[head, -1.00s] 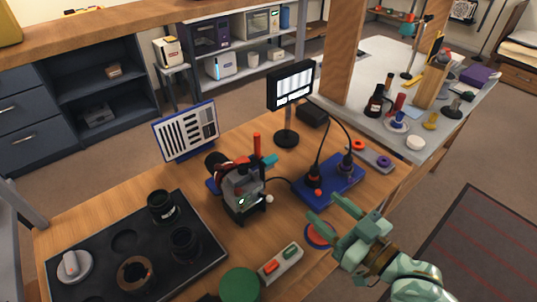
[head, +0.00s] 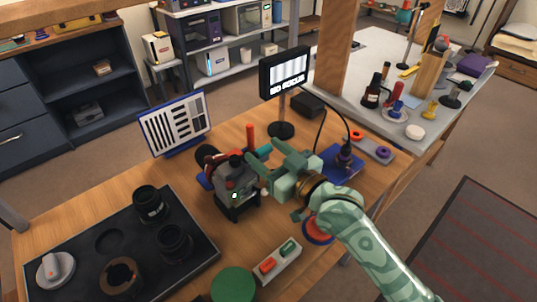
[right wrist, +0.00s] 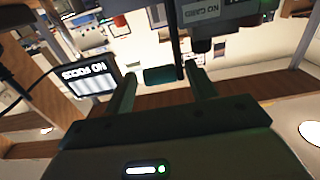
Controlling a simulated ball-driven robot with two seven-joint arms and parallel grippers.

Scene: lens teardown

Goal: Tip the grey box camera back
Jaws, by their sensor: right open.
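The grey box camera (head: 233,186) stands on the wooden bench, with a small green light low on its front. A red upright post (head: 250,137) shows behind it. My right gripper (head: 267,163) is open, its fingers at the camera's upper right side. I cannot tell whether they touch it. In the right wrist view, the two open fingers (right wrist: 160,92) point up, with a dark grey body bearing an upside-down "NO CARD" label (right wrist: 203,11) just beyond them. The camera's right side is partly hidden by my gripper. My left gripper is out of view.
A striped chart (head: 175,122) stands behind the camera, and a monitor (head: 285,72) reads "NO FOCUS". A black tray (head: 75,240) with lens parts lies front left. A switch box (head: 275,262) and a green disc (head: 233,284) are near the front edge.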

